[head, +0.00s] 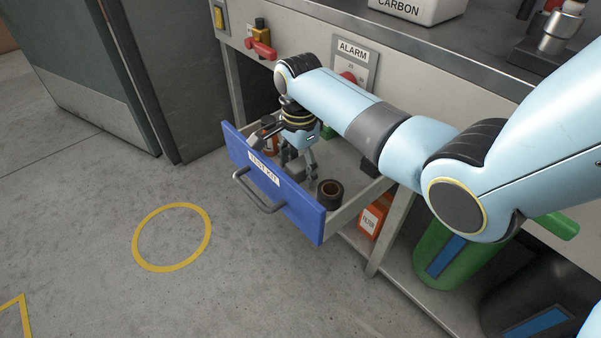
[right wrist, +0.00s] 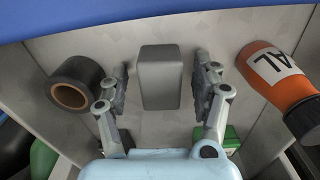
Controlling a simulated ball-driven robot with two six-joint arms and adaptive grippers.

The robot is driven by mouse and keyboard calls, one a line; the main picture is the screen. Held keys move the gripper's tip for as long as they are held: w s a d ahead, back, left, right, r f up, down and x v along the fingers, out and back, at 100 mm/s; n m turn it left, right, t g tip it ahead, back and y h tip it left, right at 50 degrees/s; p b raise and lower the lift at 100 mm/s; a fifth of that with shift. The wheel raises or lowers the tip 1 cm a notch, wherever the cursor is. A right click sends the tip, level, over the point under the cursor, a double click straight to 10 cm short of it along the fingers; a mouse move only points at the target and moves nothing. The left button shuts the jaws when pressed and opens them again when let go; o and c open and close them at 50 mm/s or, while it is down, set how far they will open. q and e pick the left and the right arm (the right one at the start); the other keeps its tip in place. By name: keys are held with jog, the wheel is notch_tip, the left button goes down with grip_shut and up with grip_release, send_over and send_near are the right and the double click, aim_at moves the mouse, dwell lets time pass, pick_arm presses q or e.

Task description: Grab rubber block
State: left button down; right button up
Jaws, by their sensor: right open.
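The rubber block, a grey rounded block (right wrist: 160,78), lies on the floor of the open drawer. In the right wrist view it sits between the two fingers of my right gripper (right wrist: 162,85), with a gap on each side. The gripper is open. In the head view my right gripper (head: 298,165) reaches down into the blue-fronted drawer (head: 305,213), and the block is hard to make out behind the fingers. My left gripper is in neither view.
A dark tape roll (right wrist: 75,84) lies left of the block in the right wrist view, and an orange bottle (right wrist: 277,82) lies to the right. Green items (right wrist: 228,140) sit close behind the fingers. The drawer walls enclose the space.

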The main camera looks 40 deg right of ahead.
jog(key=shift+f, duration=0.25)
jog(key=c, duration=1.3)
jog(key=shift+r, duration=0.15)
